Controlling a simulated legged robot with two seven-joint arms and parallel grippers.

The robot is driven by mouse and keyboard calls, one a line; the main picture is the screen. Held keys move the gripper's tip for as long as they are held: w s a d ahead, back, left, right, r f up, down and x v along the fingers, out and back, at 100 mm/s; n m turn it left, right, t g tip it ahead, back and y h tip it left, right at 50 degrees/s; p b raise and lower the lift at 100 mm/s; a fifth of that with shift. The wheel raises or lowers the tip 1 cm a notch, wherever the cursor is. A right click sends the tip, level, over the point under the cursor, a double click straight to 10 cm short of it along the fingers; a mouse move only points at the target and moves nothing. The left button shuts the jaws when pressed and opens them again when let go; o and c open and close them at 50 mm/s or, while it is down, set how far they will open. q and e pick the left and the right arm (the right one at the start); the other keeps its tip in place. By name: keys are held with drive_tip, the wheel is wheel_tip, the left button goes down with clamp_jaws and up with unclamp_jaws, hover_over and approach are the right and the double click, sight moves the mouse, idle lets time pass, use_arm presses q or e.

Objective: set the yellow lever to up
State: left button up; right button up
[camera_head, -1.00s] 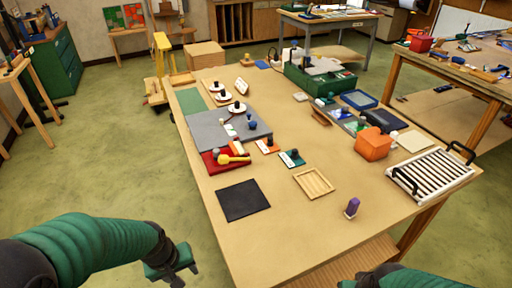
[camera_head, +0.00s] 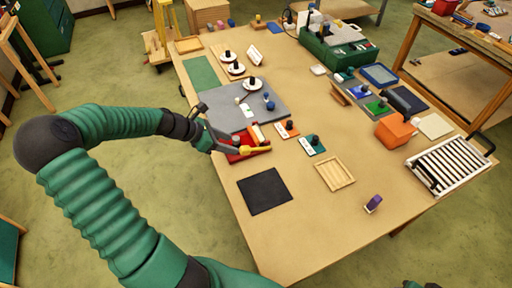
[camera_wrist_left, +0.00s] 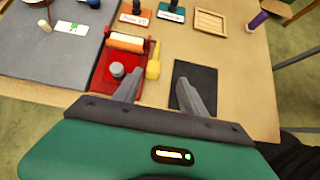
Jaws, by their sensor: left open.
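The yellow lever (camera_head: 256,150) is on the red base (camera_head: 236,157) at the left side of the table, and its rounded end points right in the head view. In the left wrist view the yellow lever (camera_wrist_left: 153,65) stands along the right side of the red base (camera_wrist_left: 104,82), beside a pale roller and a grey knob. My left gripper (camera_head: 236,146) is at the red base, its jaws apart and empty. In the left wrist view the lever appears between the fingertips (camera_wrist_left: 159,78), but I cannot tell if they touch it. Only a sliver of my right arm shows at the bottom edge.
A black mat (camera_head: 264,191) lies in front of the red base. Orange (camera_head: 287,129) and teal (camera_head: 313,145) switch blocks stand to the right, with a wooden tray (camera_head: 335,174) beyond. A grey mat (camera_head: 222,113) lies behind. The table's near middle is clear.

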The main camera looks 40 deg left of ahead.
sight(252, 149)
use_arm(q)
drive_tip(key=a+x, duration=0.1)
drive_tip(key=x, duration=0.7)
drive_tip(key=a+f+x, duration=0.1)
drive_tip(key=x, duration=0.3)
drive_tip(key=shift+a+p, duration=0.3)
drive_tip(key=shift+p, duration=0.1)
drive_tip(key=shift+w+d+f, duration=0.15)
drive_tip(key=shift+w+f, duration=0.05)
drive_tip(key=shift+d+r, duration=0.2)
drive_tip(key=shift+d, duration=0.75)
drive_tip(key=shift+w+d, duration=0.1)
drive_tip(key=shift+d, duration=0.05)
drive_tip(key=shift+c, duration=3.2)
drive_tip(key=shift+a+f, duration=0.2)
drive_tip(key=shift+a, duration=0.5)
clamp_jaws()
drive_tip(key=shift+d, duration=0.3)
use_arm(e)
drive_tip(key=shift+w+a+r, duration=0.15)
drive_tip(key=shift+w+r, duration=0.1)
drive_tip(key=shift+r, duration=0.1)
use_arm(q)
drive_tip(key=shift+a, duration=0.1)
use_arm(e)
drive_tip(key=shift+a, duration=0.1)
